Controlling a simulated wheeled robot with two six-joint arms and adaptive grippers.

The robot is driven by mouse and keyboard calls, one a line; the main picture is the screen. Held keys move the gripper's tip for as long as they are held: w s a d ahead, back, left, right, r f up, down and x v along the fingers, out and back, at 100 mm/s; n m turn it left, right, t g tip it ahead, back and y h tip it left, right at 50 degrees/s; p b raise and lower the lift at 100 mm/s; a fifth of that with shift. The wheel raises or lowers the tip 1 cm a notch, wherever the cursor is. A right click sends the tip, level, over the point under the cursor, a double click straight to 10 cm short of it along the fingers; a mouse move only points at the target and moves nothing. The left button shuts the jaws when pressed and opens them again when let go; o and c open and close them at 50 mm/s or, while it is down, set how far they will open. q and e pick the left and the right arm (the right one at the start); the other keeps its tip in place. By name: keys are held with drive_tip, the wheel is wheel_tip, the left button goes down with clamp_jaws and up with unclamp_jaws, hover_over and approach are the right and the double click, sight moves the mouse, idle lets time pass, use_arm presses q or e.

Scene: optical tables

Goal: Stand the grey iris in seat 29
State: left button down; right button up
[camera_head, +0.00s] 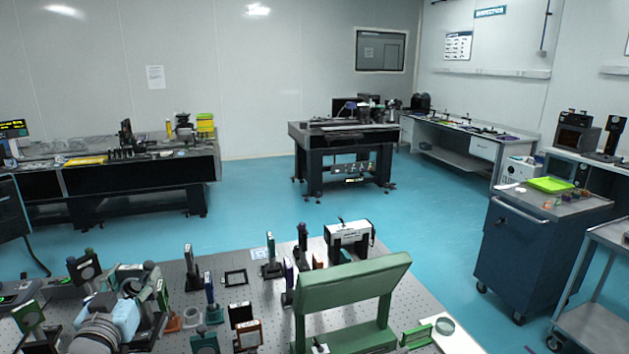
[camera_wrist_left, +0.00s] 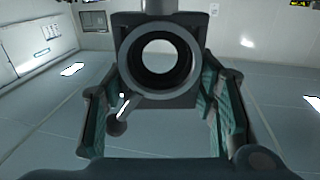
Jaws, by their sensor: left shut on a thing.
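The grey iris (camera_wrist_left: 160,92) is a dark ring with a round clear opening and a small ball-ended lever at its lower left. It fills the middle of the left wrist view, with a squarish dark body behind the ring. My left gripper (camera_head: 140,284) is over the left part of the near perforated table. Its two fingers flank the iris in the left wrist view and are shut on it. In the head view the iris cannot be told apart from the gripper. Seat 29 cannot be identified, as no seat number is legible. My right gripper is not in view.
The near optical table (camera_head: 222,256) carries several upright mounted optics, a flat black square frame (camera_head: 235,277) and a large green stand (camera_head: 350,285) at right. Mounts crowd around my left gripper. A blue cart (camera_head: 535,255) stands right of the table, with open floor behind.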

use_arm(q)
drive_tip(key=s+d+m+h+b, duration=0.1)
drive_tip(key=s+d+m+h, duration=0.3)
drive_tip(key=d, duration=0.4)
drive_tip(key=s+d+f+m+g+h+b, duration=0.1)
drive_tip(key=s+d+f+h+b, duration=0.1)
drive_tip(key=s+d+f, duration=0.3)
drive_tip(key=s+d+f+m+g+h+b, duration=0.1)
drive_tip(key=s+d+f+h, duration=0.4)
drive_tip(key=s, duration=0.6)
drive_tip(key=shift+s+d+f+m+h+b, duration=0.2)
drive_tip(key=shift+s+d+m+h+b, duration=0.1)
drive_tip(key=shift+d+m+b, duration=0.45)
drive_tip(key=shift+a, duration=0.15)
